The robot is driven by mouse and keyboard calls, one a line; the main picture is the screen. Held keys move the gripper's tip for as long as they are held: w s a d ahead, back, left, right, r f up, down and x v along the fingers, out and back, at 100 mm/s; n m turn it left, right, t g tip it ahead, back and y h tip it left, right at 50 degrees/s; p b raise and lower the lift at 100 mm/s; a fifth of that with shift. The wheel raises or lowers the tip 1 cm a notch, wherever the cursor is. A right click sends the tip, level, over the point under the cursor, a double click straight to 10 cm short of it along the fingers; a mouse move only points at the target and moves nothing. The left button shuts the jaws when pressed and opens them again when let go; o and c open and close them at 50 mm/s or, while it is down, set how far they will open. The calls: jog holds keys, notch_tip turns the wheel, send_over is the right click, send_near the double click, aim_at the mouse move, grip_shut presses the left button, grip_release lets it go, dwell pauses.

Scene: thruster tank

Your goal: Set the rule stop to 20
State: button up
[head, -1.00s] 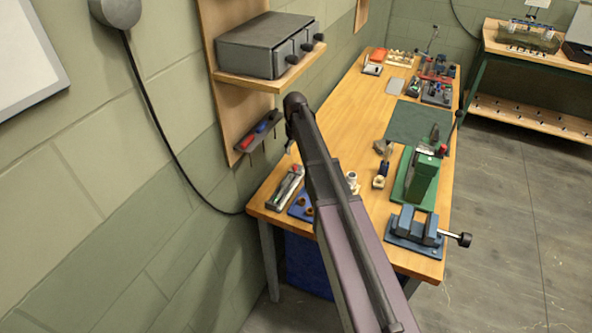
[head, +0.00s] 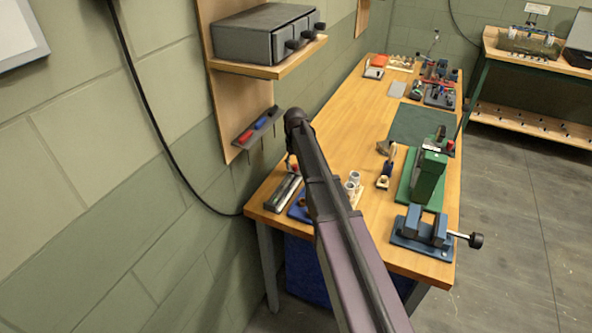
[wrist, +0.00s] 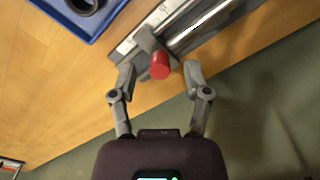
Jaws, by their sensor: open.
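The rule (wrist: 205,25) lies near the table's edge in the wrist view, a grey bar with a pale strip and a bright rod. It also shows in the head view (head: 284,192), partly behind my arm. The stop is a grey slider (wrist: 148,41) near the rule's left end in the wrist view, with a red knob (wrist: 160,66) facing me. My gripper (wrist: 160,78) is open, with one finger on each side of the red knob. I cannot tell if either finger touches it. The scale's numbers are too small to read.
A blue tray (wrist: 62,22) with a dark ring lies left of the rule. The wooden table (head: 340,135) carries a green press (head: 428,172) and a blue vise (head: 420,232). A shelf with grey drawers (head: 262,35) and a screwdriver rack (head: 257,128) hang on the wall.

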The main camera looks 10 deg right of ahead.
jog(key=shift+f, duration=0.45)
jog(key=shift+c, duration=0.2)
grip_shut()
jog(key=shift+w+d, duration=0.45)
jog(key=shift+w, duration=0.2)
jog(key=shift+w+d, duration=0.45)
jog(key=shift+w, duration=0.15)
jog(key=shift+o, duration=0.2)
grip_release()
